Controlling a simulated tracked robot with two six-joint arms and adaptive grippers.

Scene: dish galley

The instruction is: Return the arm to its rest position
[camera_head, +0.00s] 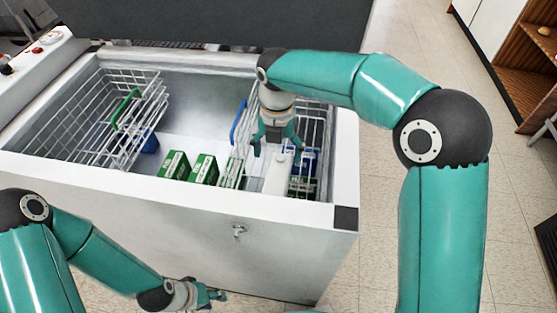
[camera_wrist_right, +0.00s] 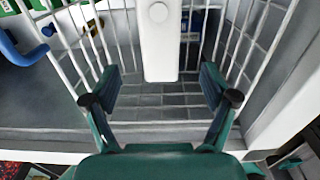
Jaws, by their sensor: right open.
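My right arm reaches over the open white chest freezer (camera_head: 120,185). My right gripper (camera_head: 277,150) points down into the right-hand wire basket (camera_head: 322,125) and is open. In the right wrist view its two fingers (camera_wrist_right: 160,88) are spread wide. A white upright item (camera_head: 278,174) stands just below it; in the wrist view this white item (camera_wrist_right: 173,40) lies between the fingers' lines, with gaps at both sides and no visible contact. My left gripper (camera_head: 203,295) hangs low in front of the freezer, clear of it; its fingers are too small to judge.
A left wire basket with a green handle (camera_head: 126,110) hangs in the freezer. Green-and-white boxes (camera_head: 203,168) stand on its floor. A blue handle (camera_head: 238,122) marks the right basket. The freezer's front rim (camera_head: 200,190) lies near my right gripper. Tiled floor is free to the right.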

